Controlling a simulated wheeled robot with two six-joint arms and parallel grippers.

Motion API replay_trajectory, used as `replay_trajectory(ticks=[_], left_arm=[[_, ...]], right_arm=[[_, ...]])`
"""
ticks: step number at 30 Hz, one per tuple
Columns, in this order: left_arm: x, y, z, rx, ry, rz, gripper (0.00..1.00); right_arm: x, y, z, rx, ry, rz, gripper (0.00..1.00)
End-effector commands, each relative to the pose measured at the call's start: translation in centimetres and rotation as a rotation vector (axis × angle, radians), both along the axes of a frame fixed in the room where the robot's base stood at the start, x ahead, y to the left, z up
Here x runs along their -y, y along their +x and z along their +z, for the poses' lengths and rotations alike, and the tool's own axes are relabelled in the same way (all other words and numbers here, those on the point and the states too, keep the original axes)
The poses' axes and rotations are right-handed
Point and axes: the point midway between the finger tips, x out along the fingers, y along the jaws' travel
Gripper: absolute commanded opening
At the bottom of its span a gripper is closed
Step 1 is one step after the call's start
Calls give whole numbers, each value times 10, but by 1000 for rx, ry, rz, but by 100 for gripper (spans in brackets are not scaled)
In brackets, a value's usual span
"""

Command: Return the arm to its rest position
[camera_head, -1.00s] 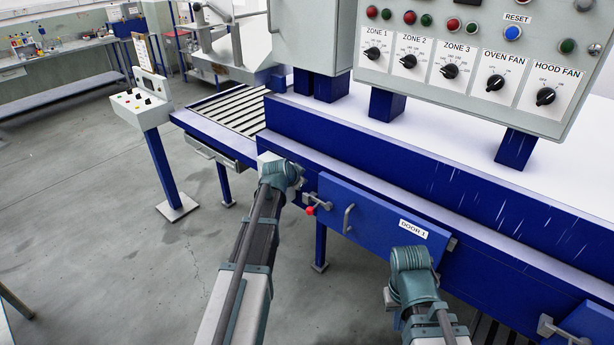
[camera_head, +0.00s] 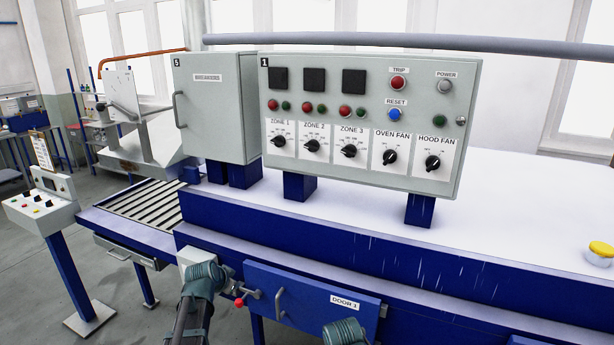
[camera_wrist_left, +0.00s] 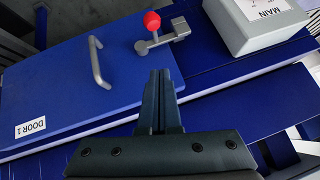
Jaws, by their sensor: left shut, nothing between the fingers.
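My left arm (camera_head: 203,283) reaches in at the bottom of the head view, in front of the blue machine by the left end of DOOR 1 (camera_head: 315,300). In the left wrist view my left gripper (camera_wrist_left: 160,76) is shut and empty. It points toward the blue door face, below the red-knobbed latch (camera_wrist_left: 152,22) in that picture, and looks apart from it. Of my right arm only a teal joint (camera_head: 346,333) shows at the bottom edge; its gripper is out of view.
DOOR 1 looks closed, with its bar handle (camera_head: 279,302) on the front. A grey MAIN box (camera_wrist_left: 258,22) is beside the latch. The control panel (camera_head: 365,122) and grey cabinet (camera_head: 216,108) stand above. A pedestal console (camera_head: 42,208) stands left on open floor.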

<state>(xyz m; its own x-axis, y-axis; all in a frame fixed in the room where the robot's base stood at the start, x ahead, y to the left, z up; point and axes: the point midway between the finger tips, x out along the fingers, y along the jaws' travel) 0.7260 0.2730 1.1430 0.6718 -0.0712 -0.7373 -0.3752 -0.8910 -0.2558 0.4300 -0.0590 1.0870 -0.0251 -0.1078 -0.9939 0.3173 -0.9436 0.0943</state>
Motion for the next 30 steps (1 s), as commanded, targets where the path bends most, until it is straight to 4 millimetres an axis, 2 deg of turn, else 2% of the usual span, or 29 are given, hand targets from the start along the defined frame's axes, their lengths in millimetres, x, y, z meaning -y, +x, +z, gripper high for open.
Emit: replay_trajectory(ticks=[1,3,5,6,9,12,15,19,24,30], left_arm=[[32,-20,-21,-55,-19,-20,0],[71,-47,-43,-149,-41,-30,0],[102,-74,-61,-235,-53,-30,0],[121,-94,-73,-294,-55,-27,0],[161,-147,-100,-436,-42,-2,0],[188,-199,-120,-561,-5,42,0],[203,-244,-134,-656,42,96,0],[210,-281,-141,-727,96,157,0],[212,-297,-143,-757,125,194,0],[212,-297,-142,-759,125,198,0]], right_arm=[[0,0,-13,0,0,1,0],[0,0,-24,0,-1,2,0],[0,0,-33,0,-1,3,0],[0,0,-39,0,-1,3,0],[0,0,-53,0,-1,5,0],[0,0,-67,0,-2,7,0],[0,0,-77,0,-2,8,0],[0,0,-84,0,-2,10,0],[0,0,-86,0,-2,10,0],[0,0,-86,0,-2,10,0]])
